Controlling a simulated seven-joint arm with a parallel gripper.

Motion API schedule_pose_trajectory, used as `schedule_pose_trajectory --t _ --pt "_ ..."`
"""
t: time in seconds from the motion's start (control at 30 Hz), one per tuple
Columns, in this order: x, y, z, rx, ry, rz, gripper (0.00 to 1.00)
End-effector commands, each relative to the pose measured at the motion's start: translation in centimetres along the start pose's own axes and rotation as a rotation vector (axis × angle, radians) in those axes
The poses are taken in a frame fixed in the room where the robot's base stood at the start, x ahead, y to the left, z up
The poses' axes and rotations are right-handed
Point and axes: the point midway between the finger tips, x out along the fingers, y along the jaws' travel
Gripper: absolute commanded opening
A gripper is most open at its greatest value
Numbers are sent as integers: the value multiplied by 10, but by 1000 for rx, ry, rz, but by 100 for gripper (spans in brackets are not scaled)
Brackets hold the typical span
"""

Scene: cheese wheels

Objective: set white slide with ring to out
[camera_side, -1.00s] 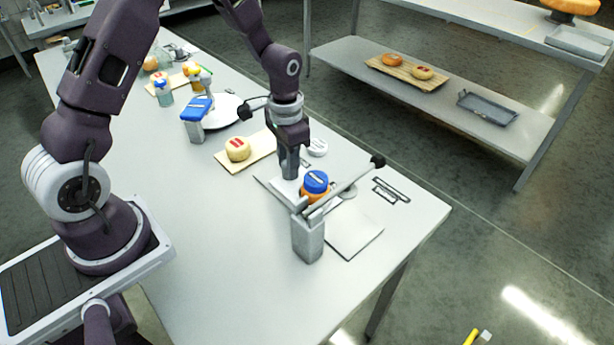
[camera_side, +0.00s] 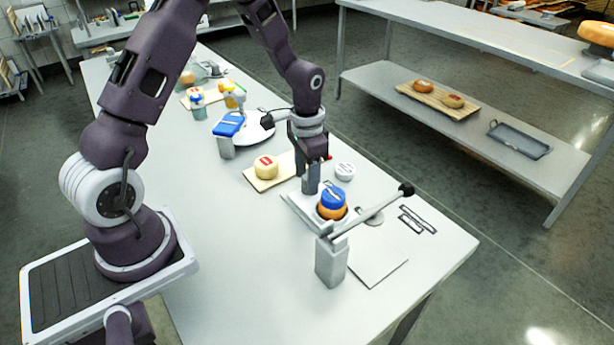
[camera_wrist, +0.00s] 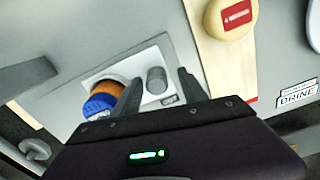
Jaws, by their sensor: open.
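A white slide plate (camera_wrist: 181,47) lies flat on the bench. It carries a short grey upright knob (camera_wrist: 156,80); I cannot make out a separate ring on it. An orange wheel with a blue top (camera_wrist: 101,105) sits beside the knob; it also shows in the side view (camera_side: 333,200). My gripper (camera_wrist: 158,84) is open, with one finger on each side of the knob in the wrist view. In the side view my gripper (camera_side: 312,182) points down at the plate's left part. I cannot tell whether the fingers touch the knob.
A lever with a black ball end (camera_side: 406,189) on a grey post (camera_side: 331,263) stands right in front of the wheel. A pale cheese on a wooden board (camera_side: 258,184) lies to the left. A white round disc (camera_side: 344,171) lies behind.

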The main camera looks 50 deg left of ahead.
Motion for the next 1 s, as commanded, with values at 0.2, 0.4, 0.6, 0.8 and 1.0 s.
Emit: schedule_pose_trajectory --t 0.2,0.4,0.6,0.8,1.0 --pt "-45 -1 -1 -1 6 -4 50" --pt "-66 -1 0 -1 2 -1 50" --pt "-66 -1 0 -1 2 -1 50" --pt "-109 14 11 -15 54 -38 50" --pt "-210 70 82 -89 234 -102 50"
